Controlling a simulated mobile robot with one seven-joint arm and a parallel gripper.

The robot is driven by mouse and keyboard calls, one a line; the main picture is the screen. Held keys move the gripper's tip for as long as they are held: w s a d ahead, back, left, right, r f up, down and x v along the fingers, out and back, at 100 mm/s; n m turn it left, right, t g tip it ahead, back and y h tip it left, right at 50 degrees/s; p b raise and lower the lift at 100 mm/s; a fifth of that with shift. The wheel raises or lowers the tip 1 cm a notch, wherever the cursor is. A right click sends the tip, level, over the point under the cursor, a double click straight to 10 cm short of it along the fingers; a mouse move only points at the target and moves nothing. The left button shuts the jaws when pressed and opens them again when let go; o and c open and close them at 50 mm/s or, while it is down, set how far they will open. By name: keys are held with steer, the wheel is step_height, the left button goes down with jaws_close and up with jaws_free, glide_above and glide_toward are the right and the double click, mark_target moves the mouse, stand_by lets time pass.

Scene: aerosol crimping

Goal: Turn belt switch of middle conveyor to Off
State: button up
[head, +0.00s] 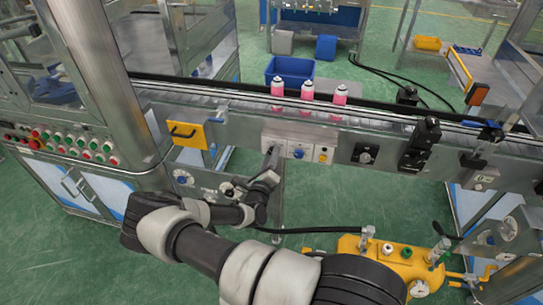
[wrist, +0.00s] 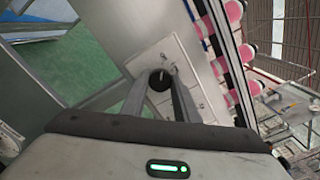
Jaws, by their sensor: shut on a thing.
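The middle conveyor (head: 235,120) runs across the head view, with small switch plates on its front side. In the wrist view a pale switch plate (wrist: 182,62) carries a dark round knob (wrist: 159,79). My gripper (wrist: 160,98) has its two fingers closed around this knob. In the head view my gripper (head: 271,160) reaches up to the leftmost switch plate (head: 270,141) and hides its knob. The plate's markings are too small to read, so I cannot tell which way the knob is set.
A blue switch (head: 298,153) and a yellow switch (head: 323,155) sit just right of my gripper. Pink cans (head: 307,91) stand on the belt above.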

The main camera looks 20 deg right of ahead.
steer(key=shift+f, duration=0.1)
steer(key=o, duration=1.1)
steer(key=shift+c, duration=0.2)
steer(key=shift+s+a, duration=0.1)
steer(key=shift+s, duration=0.05)
steer(key=v, duration=1.7)
steer(key=shift+b, duration=0.3)
